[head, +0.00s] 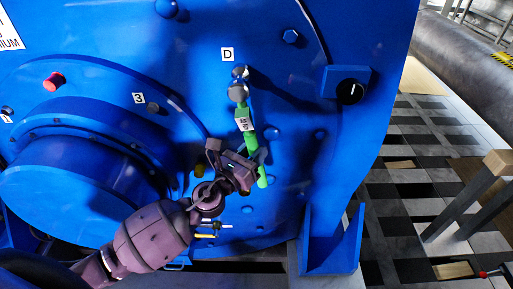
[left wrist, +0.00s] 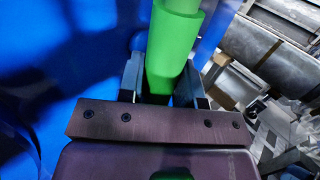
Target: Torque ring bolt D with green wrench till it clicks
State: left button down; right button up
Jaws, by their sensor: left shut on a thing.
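The green wrench (head: 249,138) stands nearly upright in front of the blue motor face, with a white label on its shaft and a metal head (head: 237,92) at its top. The head is at a bolt (head: 239,72) just below the label D (head: 228,54); I cannot tell how fully it is seated. My left gripper (head: 250,162) is shut on the green handle near its lower end. In the left wrist view the green handle (left wrist: 172,45) runs between the two fingers (left wrist: 165,85). My right gripper is not in view.
The blue motor (head: 300,130) fills most of the head view. A black knob (head: 350,92) sticks out to the right, and a blue bracket (head: 335,245) stands lower right. A bolt marked 3 (head: 153,107) and a red plug (head: 53,82) are to the left. Tiled floor lies beyond.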

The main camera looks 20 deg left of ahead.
pick_arm(q)
jog(key=shift+s+a+p, duration=0.1)
jog(key=shift+a+p, duration=0.25)
jog(key=shift+p, duration=0.05)
jog(key=shift+a+m, duration=0.1)
jog(key=shift+m, duration=0.2)
jog(key=shift+s+a+m+g+p, duration=0.2)
jog(key=shift+a+m+g, duration=0.1)
jog(key=shift+a, duration=0.25)
jog(key=shift+s+a+m+g+p, duration=0.15)
jog(key=shift+a+m+g, duration=0.15)
jog(key=shift+a, duration=0.2)
